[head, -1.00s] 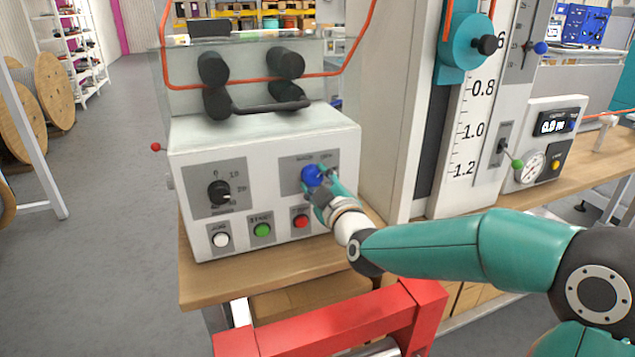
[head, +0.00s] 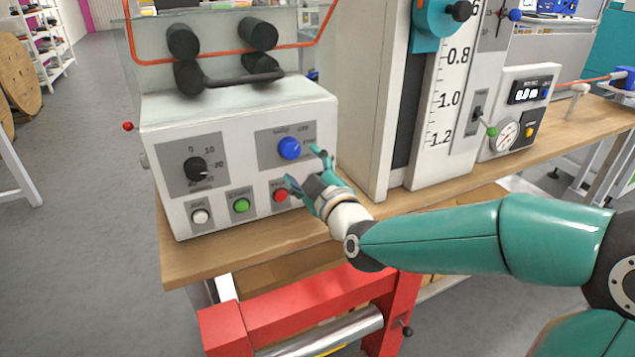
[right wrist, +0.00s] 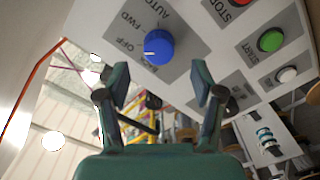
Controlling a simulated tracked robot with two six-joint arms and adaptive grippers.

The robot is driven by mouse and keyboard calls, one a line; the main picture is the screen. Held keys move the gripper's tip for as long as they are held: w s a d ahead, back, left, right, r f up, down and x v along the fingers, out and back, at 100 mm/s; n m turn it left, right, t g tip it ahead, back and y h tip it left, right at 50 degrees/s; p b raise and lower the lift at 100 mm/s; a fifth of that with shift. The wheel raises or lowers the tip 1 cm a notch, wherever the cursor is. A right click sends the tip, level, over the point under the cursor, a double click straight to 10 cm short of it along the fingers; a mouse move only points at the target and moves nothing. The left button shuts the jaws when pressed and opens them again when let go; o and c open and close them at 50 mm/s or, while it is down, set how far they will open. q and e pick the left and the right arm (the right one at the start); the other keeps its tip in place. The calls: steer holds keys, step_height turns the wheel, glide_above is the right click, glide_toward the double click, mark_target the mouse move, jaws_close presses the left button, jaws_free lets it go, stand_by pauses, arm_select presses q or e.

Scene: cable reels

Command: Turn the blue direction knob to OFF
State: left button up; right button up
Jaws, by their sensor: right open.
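The blue direction knob (head: 289,148) sits on a grey plate on the front of the white control box. It also shows in the right wrist view (right wrist: 159,47), with a pale mark on its left side, facing the OFF lettering. I cannot tell whether the mark lines up exactly with OFF. My right gripper (head: 304,168) is open and empty, just in front of and below right of the knob. In the right wrist view its spread fingers (right wrist: 160,82) stand apart from the knob. My left gripper is not in view.
The white control box (head: 240,110) also has a black dial (head: 195,169) and white, green (head: 241,206) and red (head: 280,195) buttons. Black rollers stand above it. A tall scale column (head: 447,100) is to the right. A red frame (head: 300,312) is below the wooden bench.

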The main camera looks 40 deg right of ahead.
steer(key=v, duration=0.6)
steer(key=shift+s, duration=0.15)
steer(key=shift+a, duration=0.1)
